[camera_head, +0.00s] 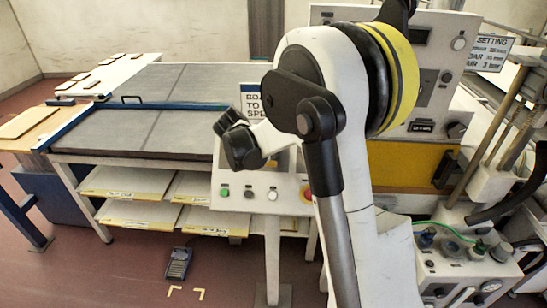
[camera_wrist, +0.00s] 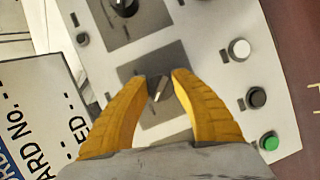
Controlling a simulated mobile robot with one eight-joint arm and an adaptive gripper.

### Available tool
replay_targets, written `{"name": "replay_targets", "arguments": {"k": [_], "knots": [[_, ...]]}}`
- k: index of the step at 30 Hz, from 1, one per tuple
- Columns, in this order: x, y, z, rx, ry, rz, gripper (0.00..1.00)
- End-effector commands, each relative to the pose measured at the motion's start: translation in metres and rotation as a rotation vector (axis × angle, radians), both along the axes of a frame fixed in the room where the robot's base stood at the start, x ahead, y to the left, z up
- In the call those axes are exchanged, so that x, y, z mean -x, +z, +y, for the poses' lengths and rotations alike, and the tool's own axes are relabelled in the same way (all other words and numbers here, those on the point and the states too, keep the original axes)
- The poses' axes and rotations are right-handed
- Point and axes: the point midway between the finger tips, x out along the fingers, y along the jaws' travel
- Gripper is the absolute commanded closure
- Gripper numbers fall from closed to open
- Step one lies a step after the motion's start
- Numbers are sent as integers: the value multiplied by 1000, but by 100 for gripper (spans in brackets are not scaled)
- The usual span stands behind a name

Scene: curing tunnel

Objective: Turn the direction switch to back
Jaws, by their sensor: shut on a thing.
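The direction switch (camera_wrist: 161,90) appears to be the small knob with a pale pointer line on a dark square plate in the wrist view. No label on it is readable. My gripper (camera_wrist: 158,78) has its two yellow fingers on either side of this knob, shut on it. The fingers hide part of the plate. The pointer leans slightly to the right at its top in this view. In the head view the control panel (camera_head: 236,203) is partly covered by my arm, and the switch and fingertips are hidden.
White (camera_wrist: 239,49), black (camera_wrist: 256,97) and green (camera_wrist: 269,142) buttons line the panel beside the switch. Another dark knob (camera_wrist: 124,8) and a small dark button (camera_wrist: 82,38) are near. A printed sign (camera_wrist: 38,118) stands at left. A conveyor table (camera_head: 150,110) lies left.

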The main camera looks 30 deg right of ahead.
Motion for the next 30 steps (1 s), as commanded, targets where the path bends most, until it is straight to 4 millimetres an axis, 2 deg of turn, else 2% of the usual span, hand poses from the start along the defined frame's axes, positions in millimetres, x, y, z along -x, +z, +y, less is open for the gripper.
{"name": "replay_targets", "arguments": {"k": [19,20,21,22,30], "knots": [[0,0,0,27,33,18,100],[0,0,0,27,33,18,60],[0,0,0,27,33,17,48],[0,0,0,27,33,17,45],[0,0,0,26,33,18,45]]}}
